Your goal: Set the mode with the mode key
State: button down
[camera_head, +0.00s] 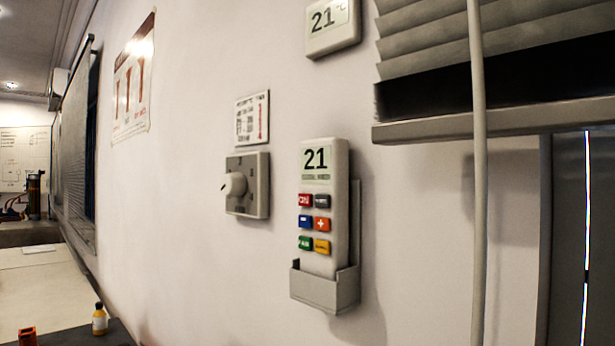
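A white remote control (339,219) stands upright in a grey wall holder (325,287). Its display reads 21 with a line of small text below that I cannot read clearly. Under the display are two columns of coloured keys: a red key (305,200), a dark key (322,201), a blue key (305,221), an orange plus key (322,224), a green key (305,243) and a yellow key (322,246). The key labels are too small to tell surely which one is the mode key. My gripper is not in view.
A dial switch (247,186) is left of the remote, under a small sign (252,118). A thermostat (332,27) reading 21 °C is above. A pale vertical rod (478,180) and window blind (490,35) are at right. A yellow bottle (99,320) stands lower left.

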aim_at(322, 201)
jog(key=k+j+z, duration=0.2)
jog(key=z, duration=0.25)
jog(key=k+j+z, duration=0.2)
jog(key=z, duration=0.25)
jog(key=k+z, duration=0.3)
jog(key=z, duration=0.15)
